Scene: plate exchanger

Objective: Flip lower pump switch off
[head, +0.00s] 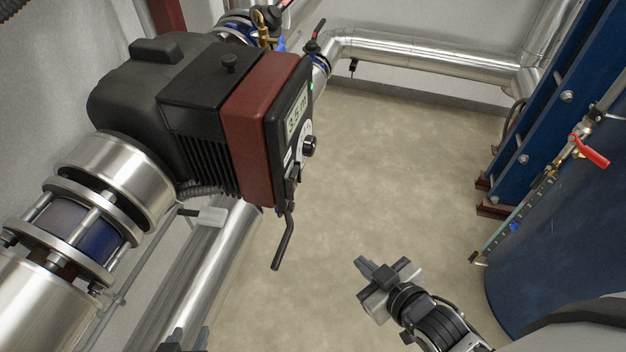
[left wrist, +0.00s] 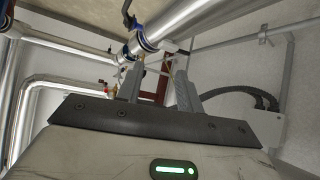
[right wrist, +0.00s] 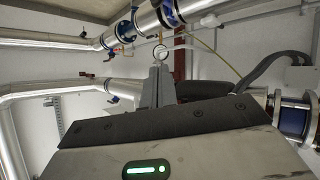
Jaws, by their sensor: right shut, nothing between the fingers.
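A black pump (head: 165,90) with a dark red front housing (head: 250,135) fills the upper left of the head view. Its face has a display (head: 297,112) reading about 3.5 m and a black knob (head: 309,146). A dark switch lever (head: 284,238) hangs down below the face. My right gripper (head: 362,265) is below and right of the lever, apart from it, shut and empty; its fingers also show together in the right wrist view (right wrist: 158,85). My left gripper (head: 190,342) shows only its tips at the bottom edge; the left wrist view (left wrist: 158,88) shows its fingers apart and empty.
Silver pipes (head: 190,285) run below and left of the pump, with a flanged joint (head: 75,230). A blue tank (head: 560,225) with a red-handled valve (head: 590,150) stands right. Another insulated pipe (head: 430,52) crosses the back. The floor (head: 400,170) between is clear.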

